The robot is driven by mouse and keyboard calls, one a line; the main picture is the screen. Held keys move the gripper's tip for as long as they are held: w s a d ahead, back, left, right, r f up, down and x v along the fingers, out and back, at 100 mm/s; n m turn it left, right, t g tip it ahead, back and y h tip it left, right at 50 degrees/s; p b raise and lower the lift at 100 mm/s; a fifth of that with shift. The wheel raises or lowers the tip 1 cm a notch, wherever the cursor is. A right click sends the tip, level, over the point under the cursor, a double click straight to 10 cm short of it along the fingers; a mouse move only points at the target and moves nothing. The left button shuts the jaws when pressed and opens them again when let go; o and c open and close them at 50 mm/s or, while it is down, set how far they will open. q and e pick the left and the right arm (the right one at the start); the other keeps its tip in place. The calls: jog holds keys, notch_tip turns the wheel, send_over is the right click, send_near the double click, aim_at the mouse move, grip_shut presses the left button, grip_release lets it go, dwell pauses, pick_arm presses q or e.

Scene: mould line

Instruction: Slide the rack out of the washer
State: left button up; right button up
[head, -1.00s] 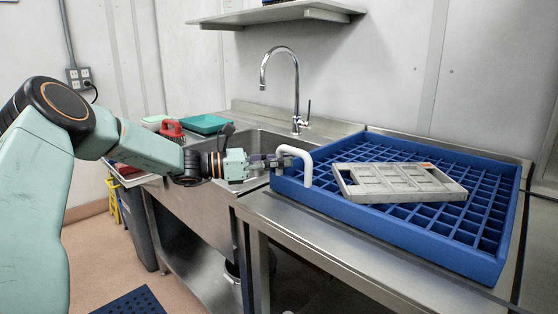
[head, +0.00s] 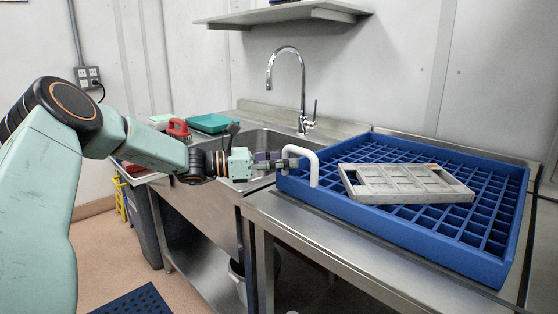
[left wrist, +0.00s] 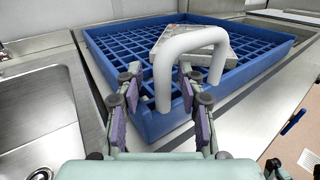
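The blue rack (head: 400,236) is a wide tray with a grid floor, lying on the steel counter right of the sink. A white arched handle (head: 315,168) stands at its left end; it also shows in the left wrist view (left wrist: 188,42). A grey metal mould frame (head: 407,184) lies on the rack. My left gripper (head: 290,163) is at the handle, with its fingers (left wrist: 163,108) spread and apart in the left wrist view. I cannot tell whether a finger touches the handle. My right gripper is out of view. No washer housing is discernible.
A steel sink (head: 262,145) with a tall faucet (head: 302,85) lies left of the rack. A teal tray (head: 212,123) and a red-handled item (head: 178,129) sit beyond my arm. A wall shelf (head: 285,14) hangs above. The counter strip (head: 300,225) before the rack is clear.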

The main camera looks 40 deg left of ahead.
pick_arm(q)
jog(key=v, duration=0.5)
jog(key=shift+s+a+r, duration=0.15)
jog(key=shift+s+a, duration=0.1)
jog(key=shift+s, duration=0.05)
jog(key=shift+v, duration=0.8)
